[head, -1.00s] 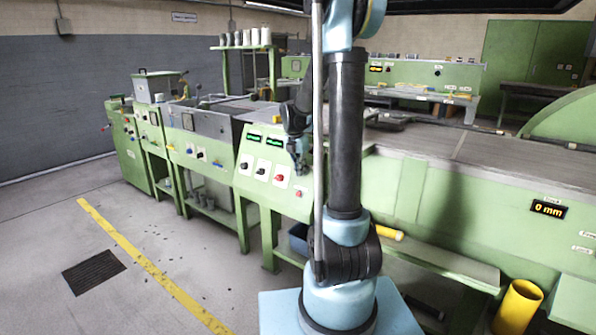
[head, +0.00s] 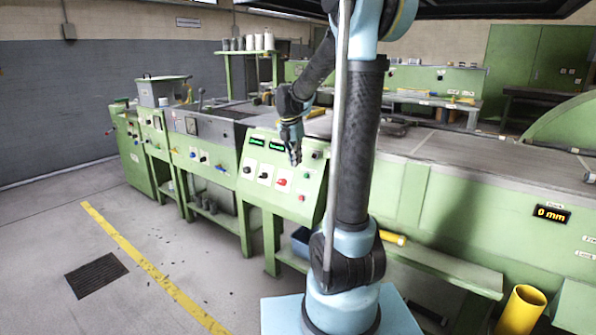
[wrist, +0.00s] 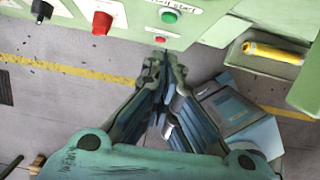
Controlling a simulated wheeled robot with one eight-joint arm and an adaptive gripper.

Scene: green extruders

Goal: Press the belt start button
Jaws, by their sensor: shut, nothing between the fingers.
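In the wrist view a green button (wrist: 169,16) sits on the light green panel, beside a label partly reading "start". A smaller red button (wrist: 160,39) is below it, near the panel's lower edge. My gripper (wrist: 164,62) is shut and empty, its tips below the red button in the picture and apart from the green one. In the head view my gripper (head: 295,160) hangs in front of the upper part of the control panel (head: 255,192).
A red knob (wrist: 102,20) and a black knob (wrist: 41,10) are on the panel left of the green button. A yellow cylinder (wrist: 272,53) lies on a green ledge to the right. Open floor (head: 150,240) lies left of the machines.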

